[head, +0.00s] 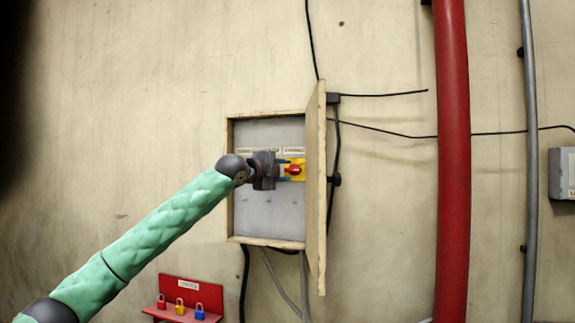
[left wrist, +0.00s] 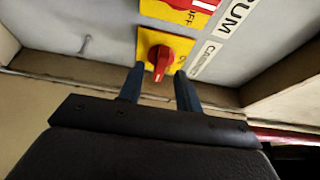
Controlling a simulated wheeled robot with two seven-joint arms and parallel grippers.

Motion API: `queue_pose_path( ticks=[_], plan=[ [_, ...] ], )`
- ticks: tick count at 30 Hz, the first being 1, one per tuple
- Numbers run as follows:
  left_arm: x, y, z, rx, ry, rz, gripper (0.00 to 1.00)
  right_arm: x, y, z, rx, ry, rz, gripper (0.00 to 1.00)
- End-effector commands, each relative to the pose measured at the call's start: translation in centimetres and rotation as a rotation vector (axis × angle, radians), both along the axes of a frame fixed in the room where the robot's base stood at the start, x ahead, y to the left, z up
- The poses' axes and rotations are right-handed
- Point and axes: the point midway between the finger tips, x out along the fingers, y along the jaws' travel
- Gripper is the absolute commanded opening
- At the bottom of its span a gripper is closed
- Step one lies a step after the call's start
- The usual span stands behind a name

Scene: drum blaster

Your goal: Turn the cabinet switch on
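The cabinet (head: 268,224) is a shallow box on the wall with its door (head: 316,190) standing open on the right side. Inside, a red rotary switch (head: 294,169) sits on a yellow plate. In the left wrist view the red switch knob (left wrist: 160,58) lies between and just beyond the fingertips. My left gripper (head: 283,170) reaches into the cabinet from the left. In the left wrist view its fingers (left wrist: 160,78) are apart, on either side of the knob, and I cannot tell whether they touch it. My right gripper is not in view.
A second red and yellow switch (left wrist: 190,8) is beside the first one in the left wrist view. Below the cabinet is a red rack (head: 190,292) with padlocks. A thick red pipe (head: 452,160) and a grey box (head: 562,173) are to the right. Black cables run along the wall.

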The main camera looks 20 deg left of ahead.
Motion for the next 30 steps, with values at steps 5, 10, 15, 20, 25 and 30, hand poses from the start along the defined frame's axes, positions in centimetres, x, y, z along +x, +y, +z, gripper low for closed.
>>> queue_pose_path(
  ticks=[5,10,15,20,25,30],
  plan=[
    [1.4,-0.7,0.2,-0.001,0.0,0.0,0.35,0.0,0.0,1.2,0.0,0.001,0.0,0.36],
    [1.9,-0.8,0.0,-0.001,0.0,0.0,0.35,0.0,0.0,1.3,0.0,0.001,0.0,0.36],
    [1.9,-0.8,-0.1,0.0,0.0,0.0,0.35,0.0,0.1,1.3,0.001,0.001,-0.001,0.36],
    [1.9,-0.8,0.0,0.0,-0.001,0.0,0.15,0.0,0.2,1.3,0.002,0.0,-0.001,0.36],
    [1.9,-0.9,-0.1,0.0,0.0,0.0,0.0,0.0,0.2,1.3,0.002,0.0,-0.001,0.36],
    [1.9,-0.9,-0.2,-0.008,0.0,0.0,0.0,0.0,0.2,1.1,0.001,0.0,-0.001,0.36]
  ],
)
